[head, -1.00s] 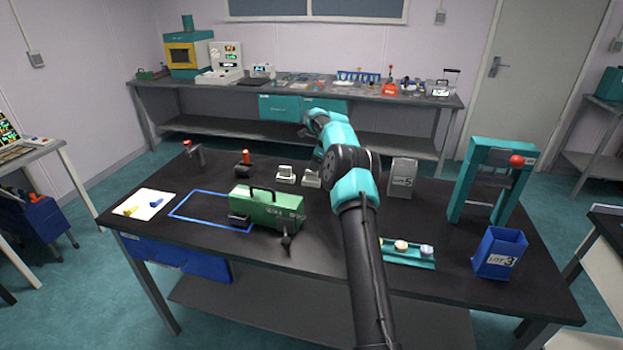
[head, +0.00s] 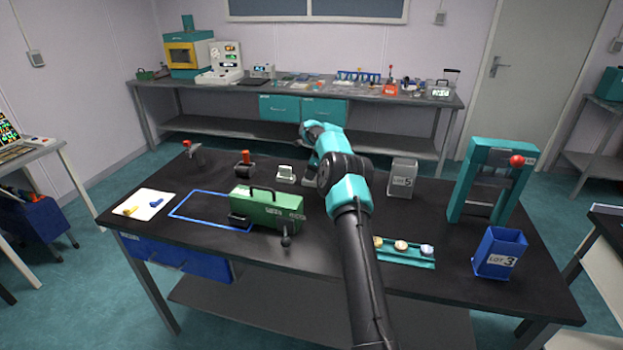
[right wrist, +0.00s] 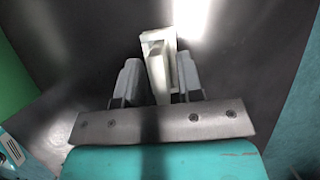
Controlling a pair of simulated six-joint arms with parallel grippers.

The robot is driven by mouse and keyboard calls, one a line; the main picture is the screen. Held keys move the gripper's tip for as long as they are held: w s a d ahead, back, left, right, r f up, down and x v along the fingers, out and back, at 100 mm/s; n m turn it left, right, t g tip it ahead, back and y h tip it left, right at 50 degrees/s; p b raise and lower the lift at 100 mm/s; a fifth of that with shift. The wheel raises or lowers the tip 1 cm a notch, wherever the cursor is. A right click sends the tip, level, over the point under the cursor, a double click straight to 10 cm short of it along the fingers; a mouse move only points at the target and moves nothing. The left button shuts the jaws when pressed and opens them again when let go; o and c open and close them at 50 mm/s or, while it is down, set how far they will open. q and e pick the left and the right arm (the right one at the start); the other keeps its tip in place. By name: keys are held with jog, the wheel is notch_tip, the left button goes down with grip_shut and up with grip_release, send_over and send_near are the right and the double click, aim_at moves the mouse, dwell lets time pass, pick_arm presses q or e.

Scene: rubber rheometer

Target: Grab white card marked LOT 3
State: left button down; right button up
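A white card in a small stand (head: 286,174) is upright on the black table in the head view; its marking is too small to read. A second white card stand is mostly hidden behind my right arm there. In the right wrist view a pale card stand (right wrist: 159,72) lies between the two fingers of my right gripper (right wrist: 158,62). The fingers are apart, and a narrow gap shows on the left side; I cannot tell whether the right finger touches. No lettering is readable on this card. My left gripper is not in view.
A green case (head: 267,208) stands left of my right arm. A blue bin marked LOT 3 (head: 499,254), a grey bin marked LOT 5 (head: 402,178) and a teal frame (head: 458,190) stand to the right. A teal tray (head: 405,256) holds small round pieces.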

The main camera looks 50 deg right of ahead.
grip_shut()
jog(key=shift+r, duration=0.1)
jog(key=shift+r, duration=1.55)
jog(key=shift+s+r, duration=0.1)
jog(key=shift+r, duration=0.05)
jog(key=s+a+r, duration=0.1)
jog(key=s+a, duration=0.9)
jog(key=a, duration=0.2)
jog(key=shift+s+r, duration=0.2)
